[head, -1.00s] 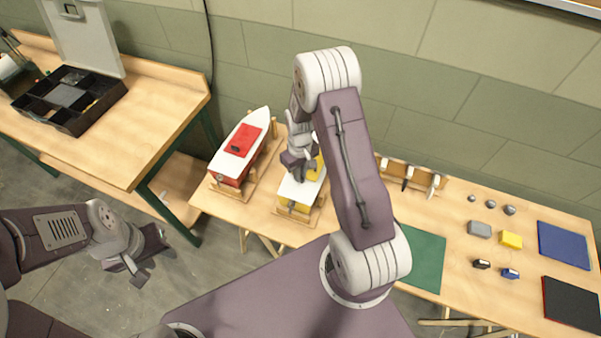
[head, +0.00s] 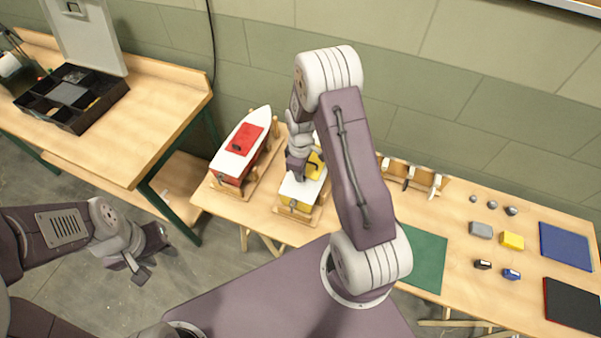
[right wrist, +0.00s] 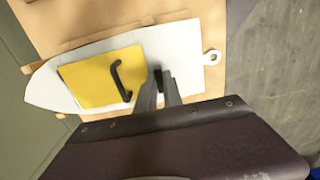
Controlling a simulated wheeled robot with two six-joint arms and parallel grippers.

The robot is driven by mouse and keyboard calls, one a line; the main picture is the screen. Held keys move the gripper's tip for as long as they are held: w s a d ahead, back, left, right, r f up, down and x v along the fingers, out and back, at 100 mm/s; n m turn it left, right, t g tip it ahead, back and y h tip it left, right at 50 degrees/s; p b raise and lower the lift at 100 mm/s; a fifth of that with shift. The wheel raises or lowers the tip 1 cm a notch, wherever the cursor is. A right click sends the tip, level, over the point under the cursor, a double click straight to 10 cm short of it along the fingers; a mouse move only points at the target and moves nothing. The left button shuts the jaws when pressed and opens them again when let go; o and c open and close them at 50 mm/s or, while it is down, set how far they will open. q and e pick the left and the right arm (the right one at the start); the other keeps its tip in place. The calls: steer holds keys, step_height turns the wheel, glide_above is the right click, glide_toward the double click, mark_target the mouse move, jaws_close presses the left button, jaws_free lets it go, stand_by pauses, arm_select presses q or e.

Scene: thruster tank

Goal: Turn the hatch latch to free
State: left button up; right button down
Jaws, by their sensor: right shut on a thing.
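The white boat (head: 291,190) with the yellow hatch (head: 315,166) sits on a wooden stand on the table. In the right wrist view the yellow hatch (right wrist: 88,80) carries a black handle (right wrist: 120,80). Just beside the hatch edge is the small dark latch (right wrist: 158,77), partly hidden by my fingers. My right gripper (head: 298,176) points down over the boat. In the right wrist view its fingers (right wrist: 160,92) are shut on the latch. My left gripper (head: 137,268) hangs empty over the floor at the left, fingers apart.
A boat with a red hatch (head: 244,139) stands close to the left. A wooden rack (head: 411,176), green mat (head: 422,259), blue mat (head: 565,246) and small blocks lie to the right. An open black organiser box (head: 72,98) is on the left bench.

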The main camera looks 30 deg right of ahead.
stand_by(0.4)
steer(key=c, duration=1.5)
jaws_free()
step_height(320, 180, up, 9)
steer(key=shift+r+b, duration=0.1)
steer(key=shift+b, duration=0.6)
